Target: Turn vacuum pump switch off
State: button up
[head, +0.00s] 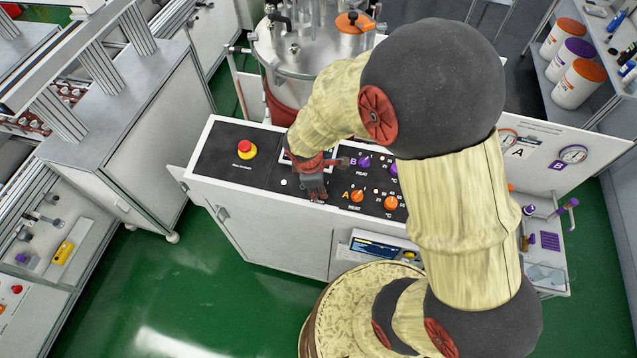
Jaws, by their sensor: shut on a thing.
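The black control panel (215,160) lies on top of a white cabinet in the middle of the head view. My gripper (316,194) points down at the panel, left of the orange and purple knobs. It is shut on a small control at the panel surface, which looks to be the vacuum pump switch. The fingers hide this control, so its position and label cannot be read.
A red emergency stop button (245,147) stands on the panel's left. Purple (364,161) and orange (357,196) heat knobs sit just right of my gripper. A metal vessel (300,60) stands behind. Green floor (190,285) is clear at front left.

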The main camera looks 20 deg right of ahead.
jog(key=shift+n+p, duration=0.5)
jog(key=shift+n, duration=0.7)
jog(key=o, duration=1.2)
jog(key=shift+c, duration=0.2)
jog(key=shift+r, duration=0.15)
jog(key=v, duration=1.1)
jog(key=shift+s+r, duration=0.2)
jog(key=shift+r, duration=0.1)
jog(key=shift+a, duration=0.15)
